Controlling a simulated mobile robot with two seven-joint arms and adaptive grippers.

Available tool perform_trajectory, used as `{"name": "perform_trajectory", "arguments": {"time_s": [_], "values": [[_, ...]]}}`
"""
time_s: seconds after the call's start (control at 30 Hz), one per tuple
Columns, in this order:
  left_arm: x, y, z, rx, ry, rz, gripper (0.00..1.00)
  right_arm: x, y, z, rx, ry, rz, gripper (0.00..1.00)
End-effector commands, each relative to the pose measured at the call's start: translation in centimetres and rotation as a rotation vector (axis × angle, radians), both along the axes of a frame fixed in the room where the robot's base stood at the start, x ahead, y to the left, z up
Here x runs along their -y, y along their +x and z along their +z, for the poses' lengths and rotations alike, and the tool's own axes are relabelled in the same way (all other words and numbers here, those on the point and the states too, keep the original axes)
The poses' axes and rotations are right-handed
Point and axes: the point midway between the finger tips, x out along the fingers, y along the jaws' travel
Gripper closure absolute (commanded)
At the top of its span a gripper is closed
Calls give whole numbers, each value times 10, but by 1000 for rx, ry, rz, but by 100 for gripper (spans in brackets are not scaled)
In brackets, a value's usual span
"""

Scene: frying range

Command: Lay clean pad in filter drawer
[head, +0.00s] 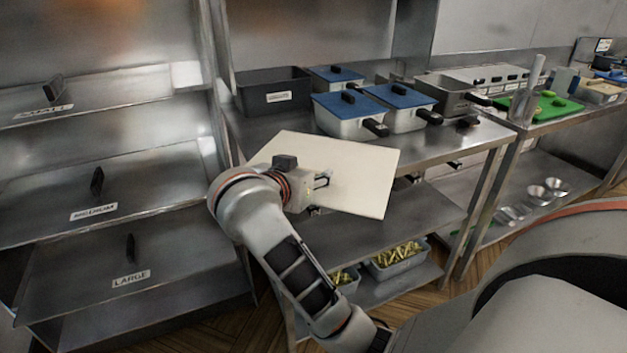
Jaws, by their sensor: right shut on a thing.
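A flat cream-white pad (362,175) is held up in the middle of the head view, tilted, in front of the steel table. My right gripper (321,181) is shut on the pad near its left part, and its body covers some of the pad. The pad hides part of the table's front edge and lower shelf. My left gripper is not in view. I cannot make out an open filter drawer in this view.
A steel rack at left holds panels with black handles, labelled MEDIUM (60,195) and LARGE (85,270). The steel table (465,140) carries a dark bin (272,92) and blue-lidded containers (350,115). Food trays (398,262) sit below. A green board (548,108) is at right.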

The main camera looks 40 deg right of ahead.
Motion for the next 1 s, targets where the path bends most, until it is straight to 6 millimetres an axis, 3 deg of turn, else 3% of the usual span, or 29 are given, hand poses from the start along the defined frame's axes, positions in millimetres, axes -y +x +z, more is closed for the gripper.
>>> {"name": "perform_trajectory", "arguments": {"time_s": [0.23,0.7,0.73,0.77,1.0], "values": [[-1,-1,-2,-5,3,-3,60,-1,0,-31,-4,-3,3,74],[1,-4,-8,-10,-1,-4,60,-2,1,-42,-5,1,4,74],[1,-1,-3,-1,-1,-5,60,-2,1,-40,-3,0,4,45],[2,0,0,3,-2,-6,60,-2,1,-39,-2,0,4,37],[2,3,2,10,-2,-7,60,-2,1,-37,-1,0,4,36]]}}
